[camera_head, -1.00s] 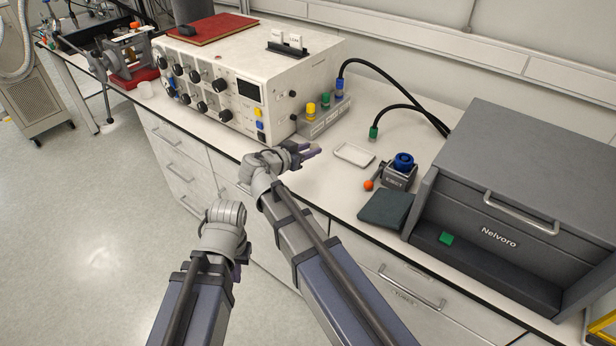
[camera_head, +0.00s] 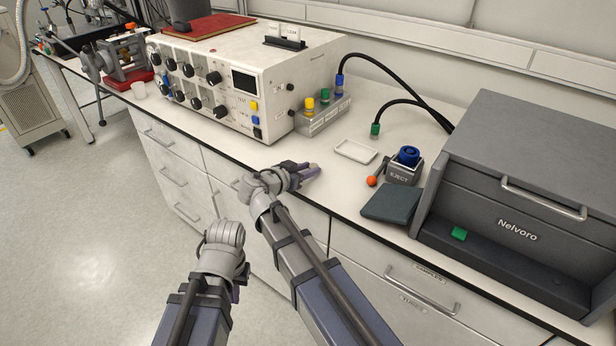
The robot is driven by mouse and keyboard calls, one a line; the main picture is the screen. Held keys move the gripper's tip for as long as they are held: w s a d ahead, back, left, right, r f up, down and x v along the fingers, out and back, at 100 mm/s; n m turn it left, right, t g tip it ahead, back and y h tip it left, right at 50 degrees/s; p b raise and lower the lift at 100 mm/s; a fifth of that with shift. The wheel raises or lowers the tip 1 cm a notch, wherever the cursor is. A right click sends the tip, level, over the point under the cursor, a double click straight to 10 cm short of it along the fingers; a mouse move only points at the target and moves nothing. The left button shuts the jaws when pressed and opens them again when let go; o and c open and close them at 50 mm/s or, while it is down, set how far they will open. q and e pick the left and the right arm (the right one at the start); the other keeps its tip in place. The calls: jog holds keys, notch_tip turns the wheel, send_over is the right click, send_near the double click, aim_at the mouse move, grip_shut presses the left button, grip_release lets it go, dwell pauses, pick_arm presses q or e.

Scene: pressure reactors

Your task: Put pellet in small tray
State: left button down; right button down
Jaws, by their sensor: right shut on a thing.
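The small tray (camera_head: 356,151) is a shallow white rectangular tray lying on the bench, with nothing visible in it. My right gripper (camera_head: 309,172) is over the front part of the bench, left of the tray and a little nearer the front edge, apart from it. It is shut on a small pale thing at its fingertips, which I take to be the pellet, mostly hidden by the fingers. My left gripper (camera_head: 238,288) hangs low in front of the drawers, away from the bench top. Its fingers are mostly hidden behind its wrist.
A small "EJECT" press (camera_head: 404,172) with a blue top and orange-knobbed lever (camera_head: 372,181) stands right of the tray. A dark pad (camera_head: 391,204) lies in front. A Nelvoro cabinet (camera_head: 520,180) stands right, an instrument (camera_head: 240,85) left. Black cables run behind the tray.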

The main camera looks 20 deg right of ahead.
jog(key=shift+f, duration=0.15)
jog(key=shift+f, duration=0.15)
jog(key=c, duration=0.6)
grip_release()
